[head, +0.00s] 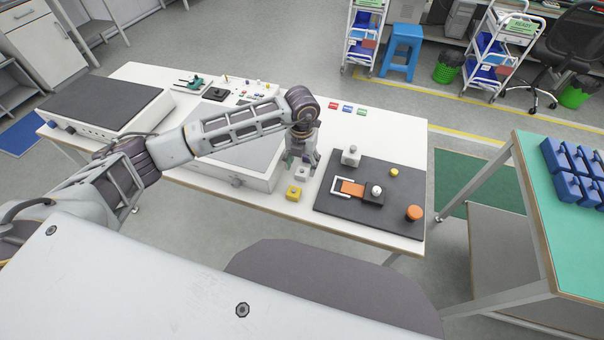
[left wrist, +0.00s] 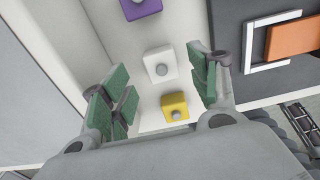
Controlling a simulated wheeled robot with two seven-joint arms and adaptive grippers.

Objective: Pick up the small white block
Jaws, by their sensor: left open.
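The small white block (head: 302,174) stands on the white table between the grey-white box and the dark mat; in the left wrist view the white block (left wrist: 160,66) shows a round grey knob on its top. My left gripper (head: 301,157) points down just above and behind it in the head view. In the left wrist view the open left gripper (left wrist: 161,88) has green pads on either side, with the white block between and beyond them, not touched. A yellow block (head: 294,193) with a knob, also in the left wrist view (left wrist: 175,107), sits close by. My right gripper is out of view.
A purple block (left wrist: 141,8) lies beyond the white one. The grey-white box (head: 222,168) is to the left. The dark mat (head: 340,217) to the right bears a grey knobbed block (head: 351,155), an orange piece (head: 352,188) and an orange cylinder (head: 414,213).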

